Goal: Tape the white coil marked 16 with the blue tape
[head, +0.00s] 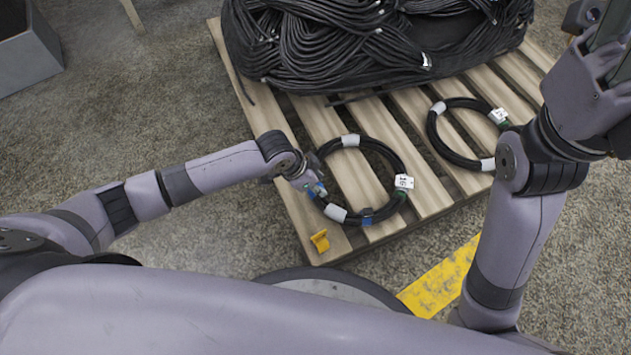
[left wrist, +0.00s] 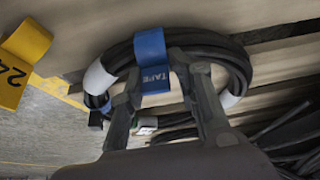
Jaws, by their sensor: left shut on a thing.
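My left gripper (head: 316,190) is at the coil's left side, shut on a blue tape piece (head: 318,188). In the left wrist view, the blue tape (left wrist: 152,60), lettered TAPE, lies over the black hose between my fingers. My right gripper (head: 610,45) is raised at the upper right, off the coils; its fingertips are partly cut off.
A second black coil (head: 436,134) with white bands and a tag lies to the right on the wooden pallet (head: 325,120). A big heap of black hoses (head: 330,50) fills the back. A yellow tag (head: 320,240), marked 24 in the wrist view, lies at the pallet's near left corner.

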